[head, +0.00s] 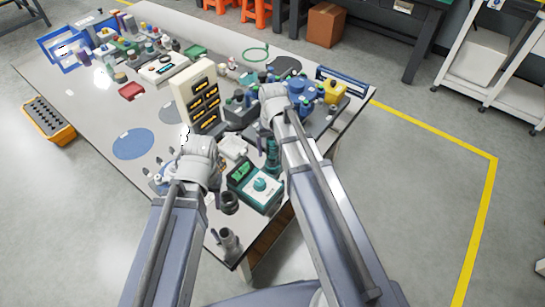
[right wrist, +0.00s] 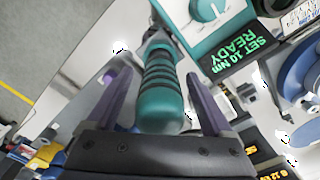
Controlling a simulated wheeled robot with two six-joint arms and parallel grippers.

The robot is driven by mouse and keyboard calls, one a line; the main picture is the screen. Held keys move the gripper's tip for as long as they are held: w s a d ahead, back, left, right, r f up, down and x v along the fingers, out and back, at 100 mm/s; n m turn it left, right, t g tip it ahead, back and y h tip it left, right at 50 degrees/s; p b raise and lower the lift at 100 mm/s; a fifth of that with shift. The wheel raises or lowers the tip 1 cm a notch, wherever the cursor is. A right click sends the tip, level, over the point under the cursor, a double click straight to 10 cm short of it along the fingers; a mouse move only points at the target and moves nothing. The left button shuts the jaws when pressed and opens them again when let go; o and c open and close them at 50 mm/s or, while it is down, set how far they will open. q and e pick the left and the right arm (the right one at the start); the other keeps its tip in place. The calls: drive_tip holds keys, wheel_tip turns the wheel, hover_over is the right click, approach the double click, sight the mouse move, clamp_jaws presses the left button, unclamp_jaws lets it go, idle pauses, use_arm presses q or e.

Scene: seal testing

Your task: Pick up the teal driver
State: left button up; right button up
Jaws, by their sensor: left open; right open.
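The teal driver (right wrist: 160,100) has a ribbed teal grip and a dark shaft end. In the right wrist view its grip lies between the two fingers of my open right gripper (right wrist: 158,76), with gaps on both sides. In the head view the driver (head: 272,152) shows beside the teal torque tester, partly behind my right arm. The right fingertips are hidden there by my wrist. My left gripper (head: 183,146) is open over the table, left of the tester, mostly hidden by its own wrist.
The teal tester (head: 254,186), reading "SET 10 NM READY", stands between my arms. A beige rack (head: 195,92) stands behind it. Blue parts and a yellow bin (head: 332,92) crowd the right side. Dark cups (head: 228,241) stand near the front corner. Bare table lies around the blue disc (head: 133,144).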

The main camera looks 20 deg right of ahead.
drive_tip(key=shift+f+b, duration=0.3)
drive_tip(key=shift+f, duration=0.45)
drive_tip(key=shift+r, duration=0.1)
clamp_jaws()
